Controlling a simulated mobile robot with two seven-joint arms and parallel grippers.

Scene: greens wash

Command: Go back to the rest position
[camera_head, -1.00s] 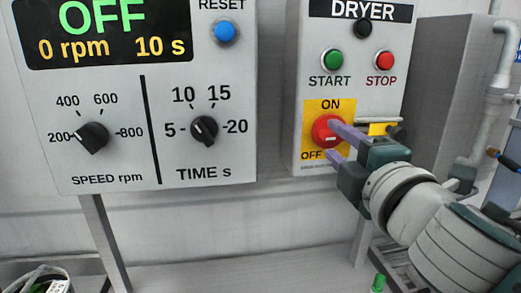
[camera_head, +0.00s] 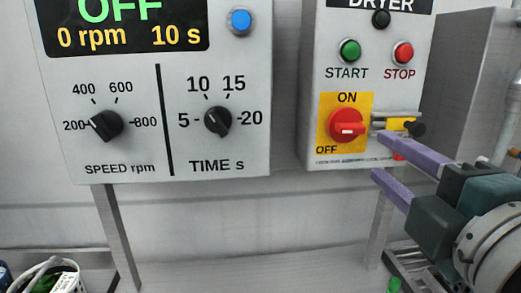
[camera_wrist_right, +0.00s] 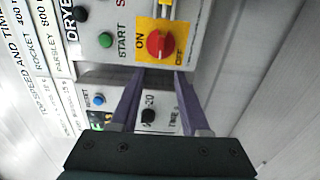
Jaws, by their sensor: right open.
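My right gripper (camera_head: 392,172) is at the right of the head view. Its two purple fingers are open and empty, pointing left, apart from the dryer's red rotary switch (camera_head: 347,124). The switch sits on a yellow plate marked ON and OFF, with its handle lying roughly level. In the right wrist view the open fingers (camera_wrist_right: 158,82) point up toward the panels, with the red switch (camera_wrist_right: 160,44) beyond their tips. My left gripper is not in view.
The dryer box (camera_head: 311,60) has a green START button (camera_head: 350,51) and a red STOP button (camera_head: 402,53). A larger control panel (camera_head: 262,130) with OFF, 0 rpm and 10 s on its display hangs at left. A white basket (camera_head: 68,265) stands at lower left. The middle below the panels is clear.

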